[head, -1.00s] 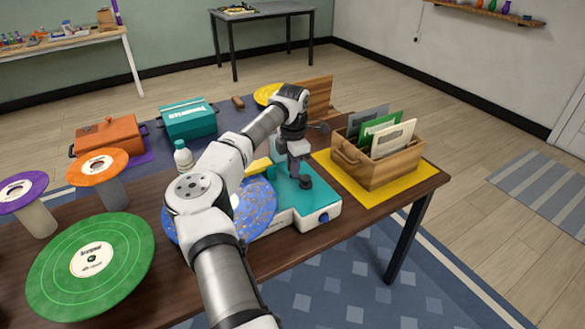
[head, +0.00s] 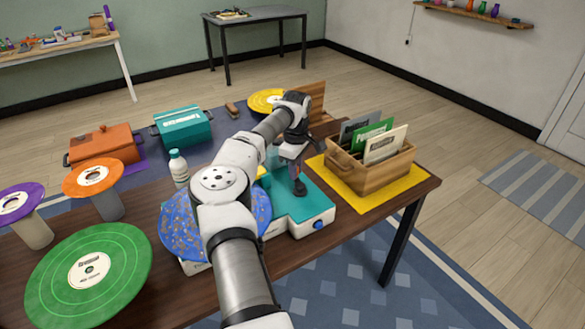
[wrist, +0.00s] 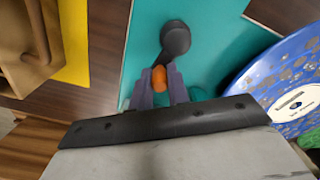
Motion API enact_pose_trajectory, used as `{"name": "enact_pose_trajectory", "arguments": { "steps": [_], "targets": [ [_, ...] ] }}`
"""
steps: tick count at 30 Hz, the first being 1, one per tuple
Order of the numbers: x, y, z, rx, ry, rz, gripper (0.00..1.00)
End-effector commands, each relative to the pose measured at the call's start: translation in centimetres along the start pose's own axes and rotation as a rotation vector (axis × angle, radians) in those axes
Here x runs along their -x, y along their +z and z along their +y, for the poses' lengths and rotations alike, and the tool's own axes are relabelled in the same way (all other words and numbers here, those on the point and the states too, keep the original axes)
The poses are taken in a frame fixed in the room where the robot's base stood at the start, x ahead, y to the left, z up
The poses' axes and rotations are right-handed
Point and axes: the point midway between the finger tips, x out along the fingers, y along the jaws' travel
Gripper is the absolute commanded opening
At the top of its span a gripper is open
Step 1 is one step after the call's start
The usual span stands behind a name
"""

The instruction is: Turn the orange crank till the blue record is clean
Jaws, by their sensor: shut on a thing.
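The blue record (head: 178,222) lies flat on the teal-topped cleaning machine (head: 312,205), partly hidden by my arm in the head view. It also shows at the right of the wrist view (wrist: 258,82), with brown and grey specks over its blue surface. The orange crank knob (wrist: 159,78) sits between my gripper's purple-grey fingers in the wrist view, beside the dark crank arm (wrist: 176,38). My gripper (wrist: 159,86) is shut on the knob. In the head view my gripper (head: 297,178) is over the machine's teal top, and the knob is hidden.
A wooden crate (head: 375,176) of record sleeves stands close right of the machine on a yellow mat (head: 407,190). Green (head: 120,262), orange (head: 72,182) and purple (head: 8,213) records are at left. A white bottle (head: 178,168) stands behind the blue record.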

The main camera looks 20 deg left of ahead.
Motion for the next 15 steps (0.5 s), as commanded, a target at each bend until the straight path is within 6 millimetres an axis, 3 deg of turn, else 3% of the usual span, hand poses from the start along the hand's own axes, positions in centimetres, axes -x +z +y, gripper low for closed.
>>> {"name": "enact_pose_trajectory", "arguments": {
  "steps": [15],
  "targets": [
    [0.14, 0.82, 0.69, -0.253, 0.003, 0.0, 0.0]
  ]
}}
